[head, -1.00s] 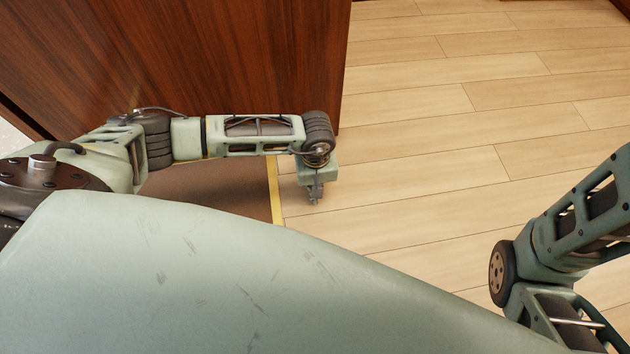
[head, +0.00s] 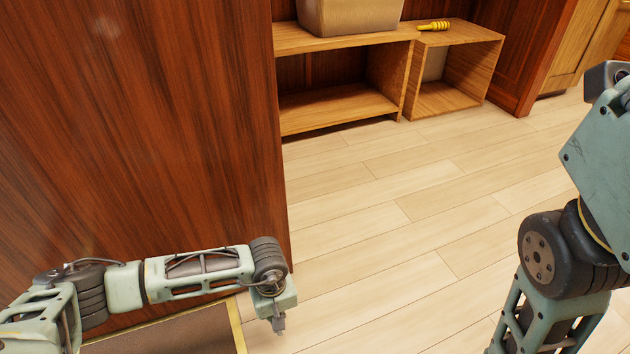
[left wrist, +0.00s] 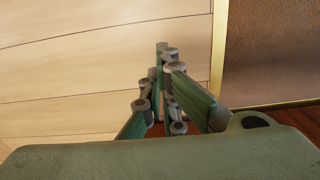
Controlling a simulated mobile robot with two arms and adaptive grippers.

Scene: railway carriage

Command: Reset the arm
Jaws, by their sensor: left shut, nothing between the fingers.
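My left arm (head: 200,275) reaches in from the lower left in the head view, beside the wood panel. My left gripper (head: 279,325) hangs down at its end, small in the picture, above the pale floor near the yellow-edged brown mat. In the left wrist view the left gripper (left wrist: 163,48) has its fingers together with nothing between them. My right arm (head: 565,260) stands at the right of the head view; its gripper is outside the picture.
A tall dark wood panel (head: 140,130) stands close by my left arm. A low wooden shelf (head: 340,105) at the back holds a tan box (head: 350,17) and a yellow object (head: 433,26). The pale plank floor (head: 390,230) between my arms is clear. The brown mat (head: 180,335) lies under the left arm.

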